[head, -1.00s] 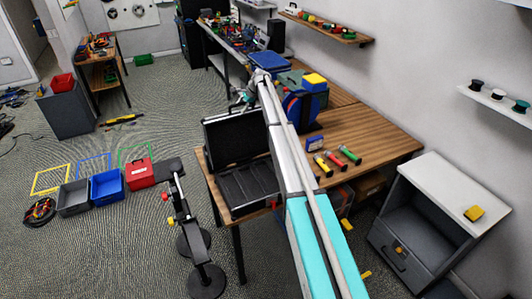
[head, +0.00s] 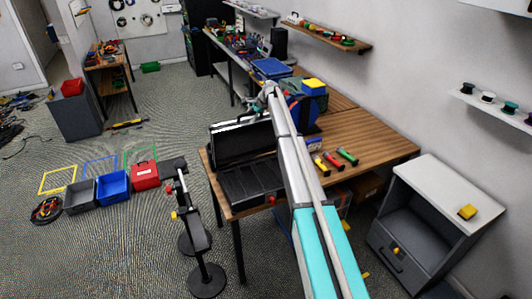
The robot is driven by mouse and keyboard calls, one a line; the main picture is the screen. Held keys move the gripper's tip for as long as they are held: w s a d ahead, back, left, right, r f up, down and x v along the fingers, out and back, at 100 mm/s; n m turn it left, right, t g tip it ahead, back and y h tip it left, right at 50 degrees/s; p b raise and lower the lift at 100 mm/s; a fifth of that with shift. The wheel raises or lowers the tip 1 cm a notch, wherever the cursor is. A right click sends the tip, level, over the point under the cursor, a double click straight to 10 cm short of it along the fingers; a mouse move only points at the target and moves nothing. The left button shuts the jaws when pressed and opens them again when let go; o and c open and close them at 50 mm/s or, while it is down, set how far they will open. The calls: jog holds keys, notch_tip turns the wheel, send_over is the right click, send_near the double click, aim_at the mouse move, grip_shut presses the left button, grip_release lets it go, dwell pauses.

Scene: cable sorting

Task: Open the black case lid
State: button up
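The black case (head: 248,184) lies on the near left corner of the wooden table (head: 395,150). Its lid (head: 240,142) stands raised at the back, tilted up from the base, and the dark inside of the base shows. My arm reaches over the table along the right side of the case. My gripper (head: 258,103) is at the far end of the arm, beyond and above the lid's upper right edge. It is small and partly hidden by the arm, so its fingers cannot be made out.
Red, yellow and green-ended tubes (head: 334,160) lie right of my arm. A blue drum (head: 306,110) stands behind it. Grey (head: 79,196), blue (head: 113,185) and red (head: 145,175) bins sit on the floor at left. A white-topped cabinet (head: 445,190) stands at right.

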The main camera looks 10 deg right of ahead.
jog(key=s+d+f+t+y+b, duration=0.1)
jog(key=s+f+t+b, duration=0.2)
jog(key=s+b, duration=0.4)
jog(key=s+d+f+n+t+y+b, duration=0.1)
jog(key=s+d+f+t+b, duration=0.1)
jog(key=s+f+b, duration=0.3)
jog(key=s+t+b, duration=0.1)
jog(key=s+b, duration=0.1)
jog(key=s, duration=0.2)
jog(key=shift+f+n+b, duration=0.2)
jog(key=shift+n+b, duration=0.1)
jog(key=shift+b, duration=0.1)
dwell(0.5)
jog(key=shift+s+d+r, duration=0.1)
jog(key=shift+s, duration=0.05)
jog(key=p+v, duration=0.6)
jog(key=v, duration=0.9)
jog(key=shift+s+p, duration=0.35)
jog(key=shift+s, duration=0.1)
dwell(1.4)
dwell(0.7)
